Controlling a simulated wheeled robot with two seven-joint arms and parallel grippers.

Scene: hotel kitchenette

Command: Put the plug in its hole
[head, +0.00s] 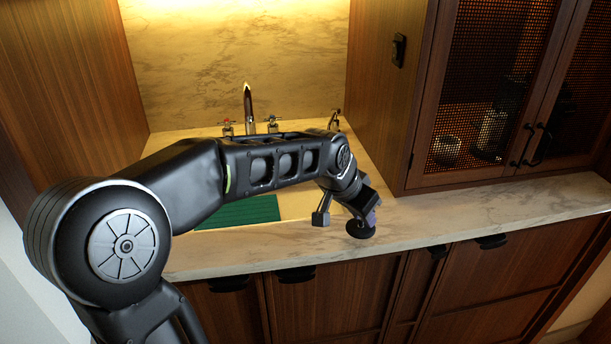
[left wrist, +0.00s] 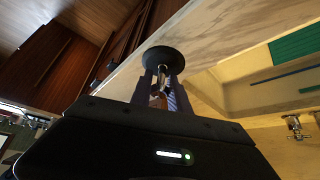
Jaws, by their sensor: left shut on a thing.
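The plug is a black round disc (head: 360,230) with a short metal stem, which shows clearly in the left wrist view (left wrist: 163,58). My left gripper (head: 369,212) is shut on the stem; its two fingers also show in the left wrist view (left wrist: 162,80). It holds the plug by the counter's front edge, right of the sink. The sink basin (head: 298,205) is pale yellow and partly covered by my left arm in the head view; part of it shows in the left wrist view (left wrist: 240,95). The plug's hole is not visible. My right gripper is not in view.
A green ribbed mat (head: 240,212) lies at the sink. A faucet (head: 247,102) and tap handles stand behind it. The marble counter (head: 480,215) is clear to the right, below a mesh-door cabinet (head: 490,80). Wooden cupboards (head: 325,305) are below.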

